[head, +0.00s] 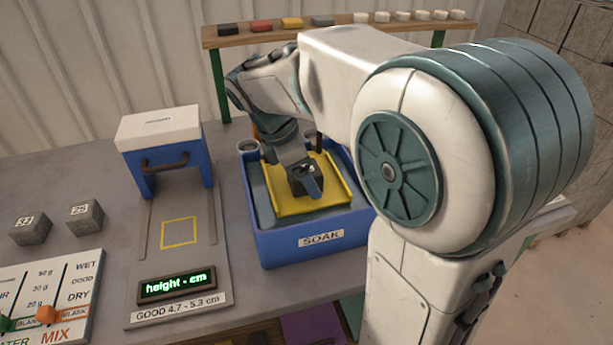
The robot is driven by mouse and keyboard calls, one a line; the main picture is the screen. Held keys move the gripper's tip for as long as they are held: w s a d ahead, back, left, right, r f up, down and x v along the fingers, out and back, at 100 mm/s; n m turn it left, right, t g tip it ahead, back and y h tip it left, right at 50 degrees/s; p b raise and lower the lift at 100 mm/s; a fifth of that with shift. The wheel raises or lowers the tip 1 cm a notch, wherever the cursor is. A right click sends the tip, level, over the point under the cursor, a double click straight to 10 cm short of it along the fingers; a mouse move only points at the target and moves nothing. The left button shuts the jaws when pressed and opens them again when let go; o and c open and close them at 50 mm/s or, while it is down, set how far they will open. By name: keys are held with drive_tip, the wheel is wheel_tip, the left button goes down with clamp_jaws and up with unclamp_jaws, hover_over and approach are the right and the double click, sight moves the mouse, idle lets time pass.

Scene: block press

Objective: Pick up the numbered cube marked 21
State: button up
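My gripper (309,189) points down over the yellow tray (288,206) inside the blue SOAK tub (321,248). A dark, block-like shape shows at its fingers. I cannot tell whether it is a cube or part of the gripper, whether the fingers are shut on it, or any number. Two grey cubes stand on the table at the left, a left one (31,231) and a right one (85,219). Each has a white number label on top, too small to read surely. No label reading 21 can be made out.
A blue and white press (163,149) with a handle stands left of the tub, with a yellow square outline and a height display (177,286) before it. A MIX panel (48,302) lies front left. A shelf (340,30) with small blocks runs behind. My arm hides the right side.

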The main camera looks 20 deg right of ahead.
drive_tip(key=shift+r, duration=0.1)
drive_tip(key=c, duration=1.5)
